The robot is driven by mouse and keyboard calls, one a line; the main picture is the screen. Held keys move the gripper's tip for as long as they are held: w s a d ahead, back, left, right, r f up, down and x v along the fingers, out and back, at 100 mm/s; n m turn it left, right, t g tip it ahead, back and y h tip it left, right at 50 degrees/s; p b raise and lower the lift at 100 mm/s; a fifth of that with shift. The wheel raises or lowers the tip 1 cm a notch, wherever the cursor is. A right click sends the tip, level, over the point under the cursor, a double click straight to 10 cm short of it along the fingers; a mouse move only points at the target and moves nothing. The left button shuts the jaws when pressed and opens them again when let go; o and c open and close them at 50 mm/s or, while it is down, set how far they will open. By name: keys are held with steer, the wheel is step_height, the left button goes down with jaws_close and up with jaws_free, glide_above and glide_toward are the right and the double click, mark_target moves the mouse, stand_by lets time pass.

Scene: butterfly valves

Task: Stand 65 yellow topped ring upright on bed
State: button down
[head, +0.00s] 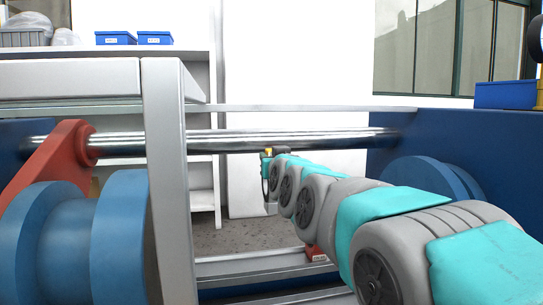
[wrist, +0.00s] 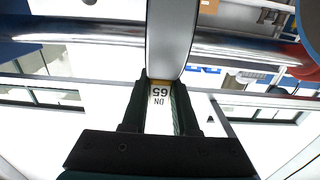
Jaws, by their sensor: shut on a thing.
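The ring marked DN 65 (wrist: 160,92) is between my gripper's fingers in the wrist view. Its label reads upside down, with a yellow edge beside it. A broad grey band, seemingly the ring's body, runs from the label to the top of that view. My gripper (wrist: 161,82) is shut on the ring's labelled part. Grey rails (head: 250,268), seemingly the bed, lie below the arm.
A polished steel bar (head: 235,141) crosses behind the gripper. A pale upright post (head: 166,180) and blue flanged spool (head: 118,235) stand left, with a red bracket (head: 62,160). A blue housing (head: 425,140) is right. A small red block (head: 316,253) sits on the rails.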

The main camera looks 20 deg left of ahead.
mark_target(273, 208)
steer(key=shift+f+b, duration=2.8)
steer(key=shift+f, duration=2.45)
steer(key=shift+f, duration=0.35)
steer(key=shift+s+f+b, duration=0.1)
steer(key=shift+f+b, duration=0.25)
steer(key=shift+b, duration=0.15)
steer(key=shift+f+b, duration=0.95)
steer(key=shift+f, duration=0.45)
steer(key=c, duration=1.2)
jaws_free()
steer(key=shift+o, duration=0.8)
